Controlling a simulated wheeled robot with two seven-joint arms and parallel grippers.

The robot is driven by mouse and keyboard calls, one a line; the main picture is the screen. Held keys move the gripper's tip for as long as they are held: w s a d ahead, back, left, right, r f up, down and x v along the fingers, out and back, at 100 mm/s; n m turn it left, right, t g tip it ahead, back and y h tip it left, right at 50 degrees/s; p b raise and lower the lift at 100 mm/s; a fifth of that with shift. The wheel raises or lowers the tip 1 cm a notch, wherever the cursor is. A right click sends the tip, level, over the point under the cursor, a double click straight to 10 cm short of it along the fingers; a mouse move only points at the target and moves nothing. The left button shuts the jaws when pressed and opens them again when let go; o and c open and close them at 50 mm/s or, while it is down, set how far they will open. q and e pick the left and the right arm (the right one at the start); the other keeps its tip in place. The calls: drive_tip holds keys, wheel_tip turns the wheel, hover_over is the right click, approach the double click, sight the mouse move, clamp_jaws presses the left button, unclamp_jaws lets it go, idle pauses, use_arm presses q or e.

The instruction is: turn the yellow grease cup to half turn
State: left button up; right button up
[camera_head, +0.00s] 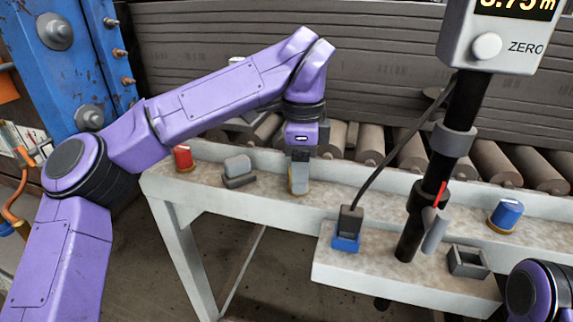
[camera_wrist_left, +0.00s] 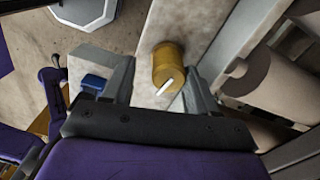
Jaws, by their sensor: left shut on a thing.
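The yellow grease cup (camera_wrist_left: 168,62) is a short round cap with a white pointer mark, seen between my left fingers in the left wrist view. My left gripper (camera_head: 299,182) reaches down onto the pale ledge in the head view and is shut on the cup. It also shows in the left wrist view (camera_wrist_left: 160,88). In the head view the fingers hide most of the cup. The white mark slants up to the right in the wrist view. My right gripper is not in view.
A red cup (camera_head: 183,158) and a grey block (camera_head: 238,171) stand left on the ledge (camera_head: 345,196). A blue cup (camera_head: 506,215) stands right. Rollers (camera_head: 440,158) lie behind.

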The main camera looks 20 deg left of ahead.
use_arm(q)
drive_tip(key=shift+w+a+r, duration=0.3)
drive_tip(key=shift+w+r, duration=0.15)
drive_tip(key=shift+r, duration=0.1)
drive_tip(key=shift+w+r+p, duration=0.25)
drive_tip(key=shift+p, duration=0.2)
drive_tip(key=shift+s+r+p, duration=0.2)
drive_tip(key=shift+r+p, duration=0.15)
drive_tip(key=shift+r, duration=0.3)
drive_tip(key=shift+s+r+p, duration=0.2)
drive_tip(key=shift+r+p, duration=0.15)
drive_tip(key=shift+r, duration=0.25)
drive_tip(key=shift+w+r+p, duration=0.2)
drive_tip(key=shift+r+p, duration=0.3)
drive_tip(key=shift+r, duration=0.1)
wheel_tip(320, 180, up, 6)
drive_tip(key=p, duration=0.4)
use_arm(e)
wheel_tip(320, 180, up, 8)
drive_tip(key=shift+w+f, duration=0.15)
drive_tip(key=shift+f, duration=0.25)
